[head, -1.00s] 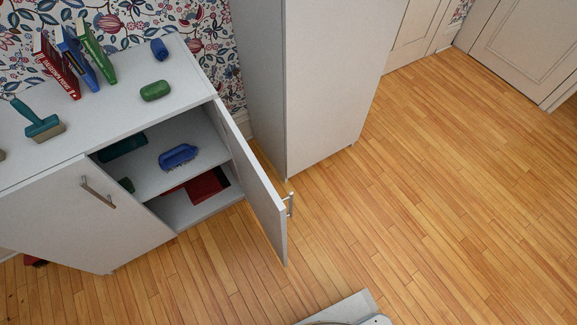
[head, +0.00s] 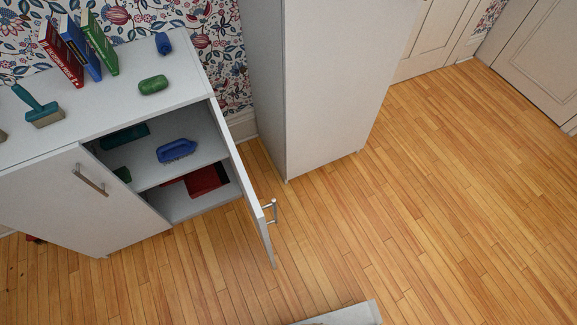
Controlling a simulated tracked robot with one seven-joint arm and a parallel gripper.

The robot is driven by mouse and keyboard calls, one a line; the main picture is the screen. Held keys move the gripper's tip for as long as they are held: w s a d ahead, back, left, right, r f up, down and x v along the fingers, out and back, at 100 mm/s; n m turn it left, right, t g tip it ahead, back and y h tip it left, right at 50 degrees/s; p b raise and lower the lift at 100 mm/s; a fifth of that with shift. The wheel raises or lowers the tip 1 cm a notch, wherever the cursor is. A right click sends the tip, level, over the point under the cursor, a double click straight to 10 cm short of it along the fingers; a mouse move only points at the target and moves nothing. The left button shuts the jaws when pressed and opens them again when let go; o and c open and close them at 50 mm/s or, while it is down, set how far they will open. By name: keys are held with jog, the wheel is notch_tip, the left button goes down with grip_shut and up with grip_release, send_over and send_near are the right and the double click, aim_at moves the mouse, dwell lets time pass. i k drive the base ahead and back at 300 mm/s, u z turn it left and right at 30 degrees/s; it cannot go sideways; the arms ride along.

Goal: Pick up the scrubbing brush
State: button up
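Another brush-like tool (head: 39,107), with a teal handle and a tan end, lies on the cabinet top at the left. My gripper is not in view.
The cabinet's right door (head: 245,185) stands open towards me; its left door (head: 85,200) is shut. Dark green items (head: 124,136) share the shelf, with a red item (head: 207,178) below. Books (head: 82,48) stand on top. A tall cabinet (head: 325,90) stands right; floor (head: 430,200) is clear.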

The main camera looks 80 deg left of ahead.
aim_at(177, 149)
jog(key=z, duration=0.05)
jog(key=i, duration=1.85)
jog(key=u, duration=2.15)
jog(key=i, duration=0.15)
jog(key=u, duration=2.6)
jog(key=i, duration=0.65)
jog(key=u, duration=0.3)
